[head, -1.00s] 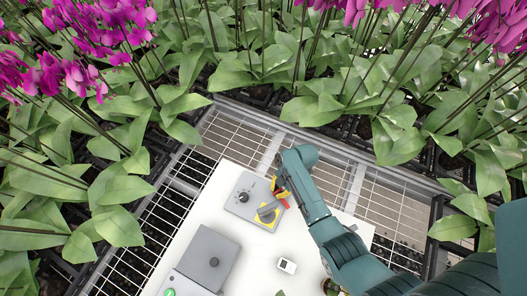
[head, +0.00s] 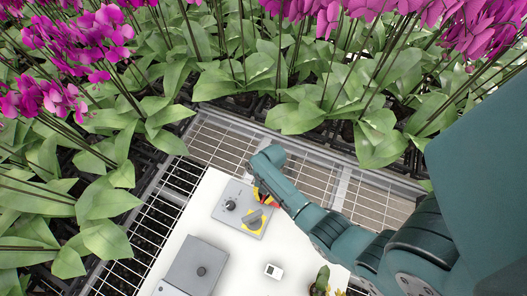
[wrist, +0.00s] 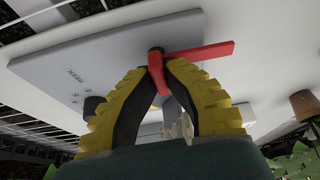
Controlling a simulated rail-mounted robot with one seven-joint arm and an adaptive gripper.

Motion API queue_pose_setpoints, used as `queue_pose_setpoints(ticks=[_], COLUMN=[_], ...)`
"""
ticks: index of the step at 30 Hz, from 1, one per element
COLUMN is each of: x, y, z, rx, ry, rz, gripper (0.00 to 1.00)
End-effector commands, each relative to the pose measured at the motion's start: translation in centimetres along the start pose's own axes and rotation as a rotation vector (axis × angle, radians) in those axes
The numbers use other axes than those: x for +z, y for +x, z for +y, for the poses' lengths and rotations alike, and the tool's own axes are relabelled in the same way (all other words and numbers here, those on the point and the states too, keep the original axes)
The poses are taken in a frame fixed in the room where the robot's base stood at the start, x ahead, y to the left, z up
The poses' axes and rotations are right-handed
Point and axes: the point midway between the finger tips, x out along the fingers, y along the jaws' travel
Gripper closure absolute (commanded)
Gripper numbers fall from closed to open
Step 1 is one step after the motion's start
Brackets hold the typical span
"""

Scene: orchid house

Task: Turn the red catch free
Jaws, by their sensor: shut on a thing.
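The red catch (wrist: 205,51) is a flat red bar on the grey control box (wrist: 120,52). In the wrist view it reaches right from a dark pivot, and a red part runs down between my fingertips. My gripper (wrist: 157,72) is shut on this part with its yellow and black fingers. In the head view only a little red of the catch (head: 270,203) shows beside my gripper (head: 259,194), at the upper right of the box (head: 222,214). My arm hides some of that edge.
The box carries a black knob (head: 231,205) and a grey handle on a yellow plate (head: 254,220). Nearby on the white bench (head: 235,252) are a larger grey box (head: 186,272) and a small white device (head: 273,271). Potted orchids surround the bench.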

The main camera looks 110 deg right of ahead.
Motion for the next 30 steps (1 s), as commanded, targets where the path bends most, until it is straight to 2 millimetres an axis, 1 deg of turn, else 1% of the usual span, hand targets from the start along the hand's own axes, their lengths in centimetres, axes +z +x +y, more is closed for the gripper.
queue_pose_setpoints(ticks=[1, 10, 11, 12, 15, 22, 25, 28, 30], x=[0.0, 0.0, 0.0, 0.0, 0.0, 0.0, 0.0, 0.1, 0.0], y=[0.2, 0.2, 0.2, 0.2, 0.2, 0.1, -0.4, -1.8, -3.4], z=[-0.2, -0.2, -0.2, -0.2, -0.1, 0.0, 0.0, 0.1, 0.0], rx=[-0.004, -0.004, -0.004, -0.004, -0.003, -0.002, 0.0, 0.003, 0.003], ry=[-0.002, -0.003, -0.003, -0.003, -0.002, -0.002, -0.002, -0.001, -0.001], rz=[0.001, 0.001, 0.001, 0.001, 0.001, 0.0, -0.001, -0.002, -0.002], gripper=[1.0, 1.0, 0.85, 0.77, 0.61, 0.61, 0.61, 0.61, 0.61])
